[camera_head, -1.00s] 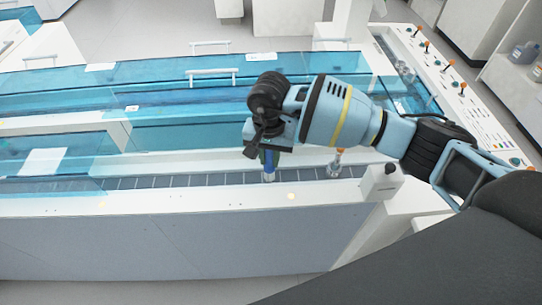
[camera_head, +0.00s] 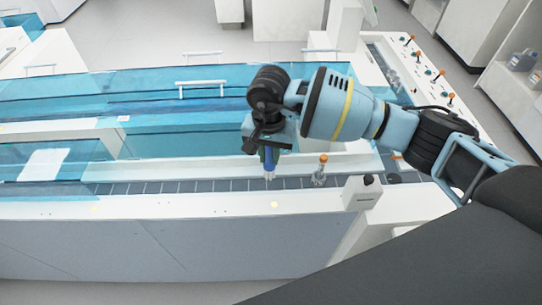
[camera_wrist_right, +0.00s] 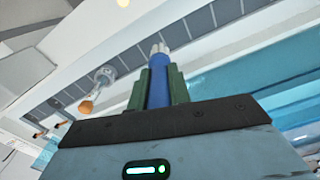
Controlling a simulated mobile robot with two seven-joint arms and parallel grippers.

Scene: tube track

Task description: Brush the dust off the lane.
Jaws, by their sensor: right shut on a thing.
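My right gripper (camera_head: 266,158) is shut on a blue brush (camera_head: 268,160) with pale bristles, pointing down at the lane (camera_head: 165,187). The lane is a dark grey strip with thin cross lines inside a white trough. In the right wrist view, the green fingers hold the blue brush handle (camera_wrist_right: 158,88) between them, and the pale bristle tip shows beyond. I cannot tell whether the bristles touch the lane. No dust can be made out on the lane at this size. My left gripper is not in view.
A clear tube with an orange cap (camera_head: 319,172) stands at the lane just right of the brush. A white block with a dark knob (camera_head: 362,192) stands farther right. Blue see-through covers (camera_head: 60,165) lie over the lane's left part and behind it.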

